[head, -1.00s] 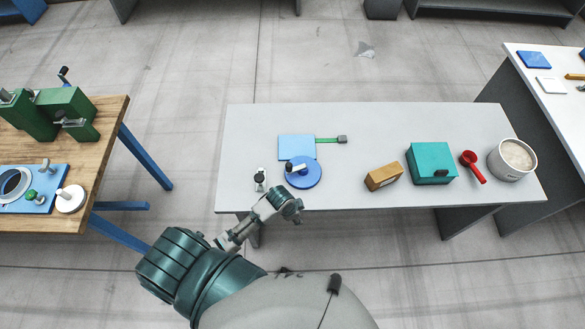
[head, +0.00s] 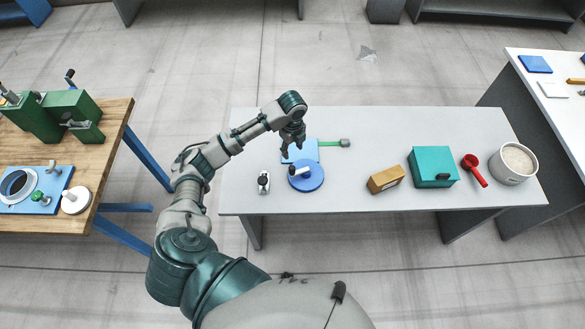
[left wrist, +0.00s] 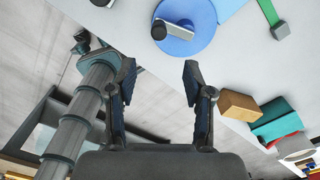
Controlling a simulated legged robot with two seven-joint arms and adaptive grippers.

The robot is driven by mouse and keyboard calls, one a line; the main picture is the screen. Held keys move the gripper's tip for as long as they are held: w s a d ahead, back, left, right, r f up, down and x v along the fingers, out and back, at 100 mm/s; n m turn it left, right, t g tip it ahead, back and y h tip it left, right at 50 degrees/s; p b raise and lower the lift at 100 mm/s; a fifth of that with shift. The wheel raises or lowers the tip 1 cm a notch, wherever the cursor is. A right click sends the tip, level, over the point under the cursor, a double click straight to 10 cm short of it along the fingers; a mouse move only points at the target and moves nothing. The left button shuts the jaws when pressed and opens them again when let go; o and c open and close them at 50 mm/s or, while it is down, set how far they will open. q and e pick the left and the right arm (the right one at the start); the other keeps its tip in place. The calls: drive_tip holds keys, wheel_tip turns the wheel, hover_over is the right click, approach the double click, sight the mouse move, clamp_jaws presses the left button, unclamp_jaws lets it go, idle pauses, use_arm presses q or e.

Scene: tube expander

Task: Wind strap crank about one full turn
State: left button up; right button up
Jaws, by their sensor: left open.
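The strap crank is a blue disc (head: 306,177) with a light handle arm and a black knob (head: 293,171). It stands in front of a light blue plate (head: 301,150) on the grey table. A green strap (head: 331,143) runs right from the plate to a grey end piece (head: 345,143). My left gripper (head: 293,150) hangs above the plate, just behind the knob, and is empty. In the left wrist view its fingers (left wrist: 158,80) are wide apart, with the crank disc (left wrist: 195,25) and knob (left wrist: 159,31) beyond them, apart from them. My right gripper is not in view.
A small grey piece with a black knob (head: 264,182) stands left of the disc. To the right are a tan block (head: 385,180), a teal box (head: 433,165), a red scoop (head: 474,170) and a white pot (head: 513,163). The wooden bench (head: 115,120) is at left.

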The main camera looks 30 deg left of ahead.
sight(291, 167)
use_arm(q)
drive_tip(key=f, duration=1.2)
drive_tip(key=shift+a+f+p, duration=0.25)
drive_tip(key=shift+f+p, duration=0.1)
drive_tip(key=shift+d+f, duration=0.1)
drive_tip(key=shift+f, duration=0.45)
clamp_jaws()
